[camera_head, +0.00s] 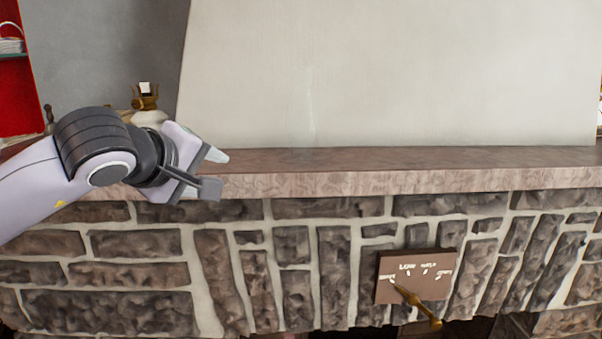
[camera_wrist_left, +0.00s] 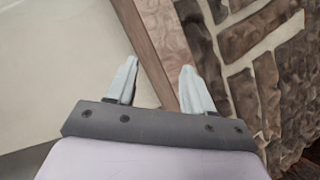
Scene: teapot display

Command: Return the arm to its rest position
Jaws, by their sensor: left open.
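My left arm comes in from the left in the head view, and its gripper (camera_head: 218,171) is at the left part of the mantel shelf. The gripper is open, with nothing between its fingers. In the left wrist view the two pale fingertips (camera_wrist_left: 157,75) are spread apart, with the mantel edge and stone wall beyond them. A white object with a brass top (camera_head: 146,97) stands behind the gripper, its lower part hidden by my arm. My right gripper is not in view.
The mantel shelf (camera_head: 400,181) is bare to the right of my gripper. Below it is a stone wall (camera_head: 290,255) with a brown plaque (camera_head: 430,270) and a brass-coloured handle (camera_head: 424,311). A red shelf unit (camera_head: 18,95) stands at the far left.

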